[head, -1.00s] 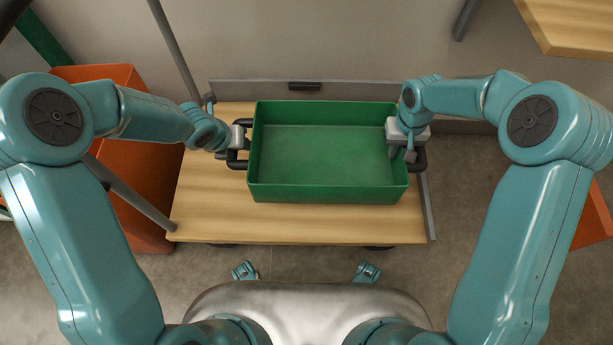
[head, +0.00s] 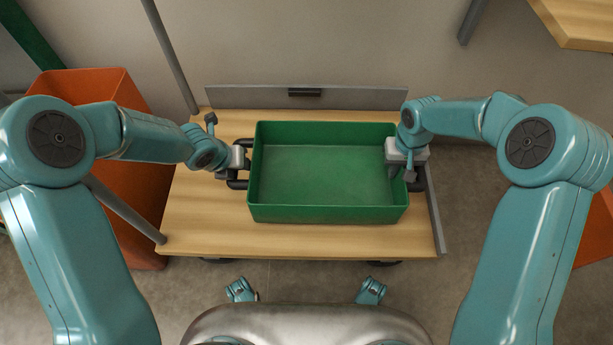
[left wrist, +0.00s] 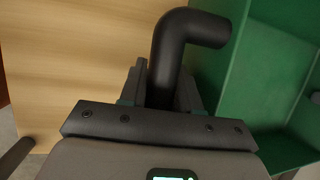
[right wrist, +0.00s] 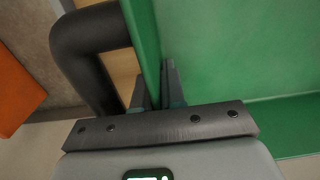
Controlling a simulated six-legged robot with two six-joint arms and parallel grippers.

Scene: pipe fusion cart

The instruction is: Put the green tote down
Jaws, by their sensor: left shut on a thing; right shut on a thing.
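The green tote (head: 325,214) is an empty, open, shallow box over the wooden cart deck (head: 200,230). It looks level; I cannot tell whether its base touches the deck. My left gripper (head: 238,162) is shut on the black handle (left wrist: 165,60) at the tote's left end. My right gripper (head: 406,165) is at the tote's right end. In the right wrist view its fingers (right wrist: 158,88) straddle the green end wall (right wrist: 143,40), beside the black handle (right wrist: 75,50) there. The tote's underside is hidden.
A grey rail (head: 350,97) runs along the deck's back and another (head: 435,210) along its right side. Grey posts (head: 170,55) and an orange bin (head: 120,90) stand at the left. A wooden surface (head: 580,22) is at the top right. Bare deck lies in front of the tote.

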